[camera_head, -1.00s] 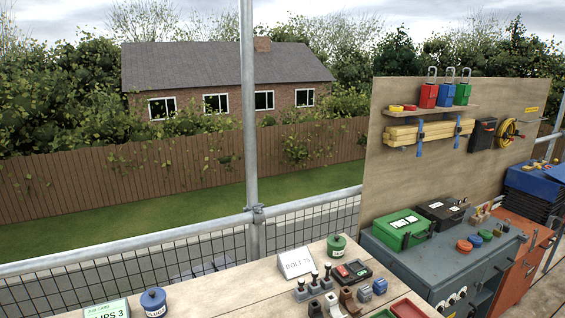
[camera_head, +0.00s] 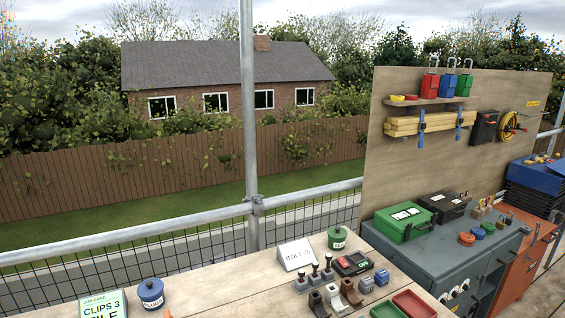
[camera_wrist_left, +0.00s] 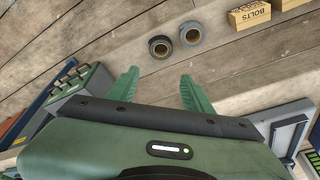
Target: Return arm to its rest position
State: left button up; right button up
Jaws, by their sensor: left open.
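My left gripper (camera_wrist_left: 157,92) shows in the left wrist view as two green fingers set wide apart, open with nothing between them. Wooden planks lie beyond the fingertips. Two dark tape rolls (camera_wrist_left: 160,47) (camera_wrist_left: 192,33) sit on the planks ahead of the fingers, apart from them. Neither gripper shows in the head view, and my right gripper is in no view.
A grey cabinet (camera_head: 405,252) stands right. Wooden boxes labelled bolts (camera_wrist_left: 249,15) lie beyond the fingers.

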pick_arm(q)
notch_tip(320, 180, down, 20)
jog(key=s+r+b, duration=0.1)
jog(key=s+b, duration=0.1)
jog(key=b, duration=0.4)
jog(key=s+a+f+g+b, duration=0.1)
jog(key=s+f+b, duration=0.4)
jog(key=f, duration=0.9)
jog(key=s+a+f+b, duration=0.2)
jog(key=s+f+b, duration=0.3)
jog(key=s+f, duration=0.7)
notch_tip(320, 180, down, 3)
jog(key=shift+f+g, duration=0.2)
jog(key=shift+g, duration=0.2)
